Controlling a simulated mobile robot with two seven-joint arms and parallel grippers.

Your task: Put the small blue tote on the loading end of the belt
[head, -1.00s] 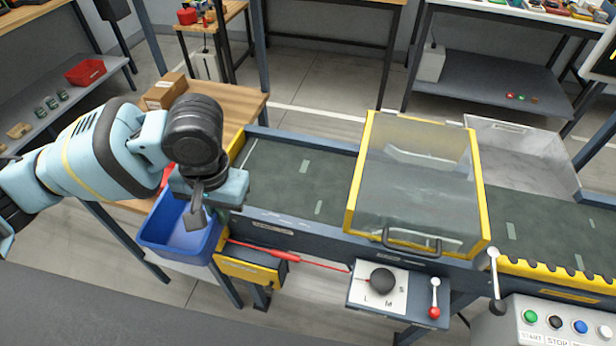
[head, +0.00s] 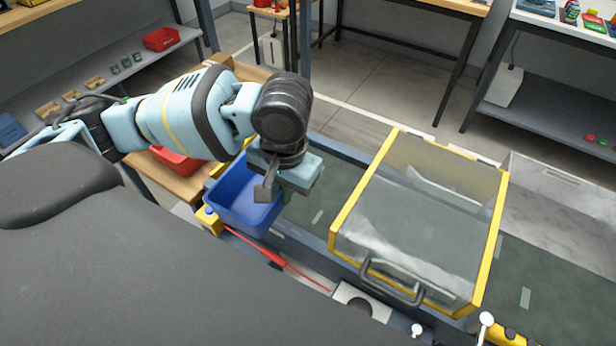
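The small blue tote (head: 233,217) is upright at the left end of the green belt (head: 317,187), covering that end. I cannot tell whether its base rests on the belt or hangs just above it. My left gripper (head: 266,192) is at the tote's right wall, with a dark finger inside the tote. It appears shut on that wall; the other finger is hidden. My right gripper is not in view.
A clear guard with a yellow frame (head: 345,215) covers the belt to the right. A red rod (head: 262,254) runs along the belt's front side. A red tray (head: 176,162) sits on the wooden table (head: 190,185) behind my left arm. Shelves stand at the back.

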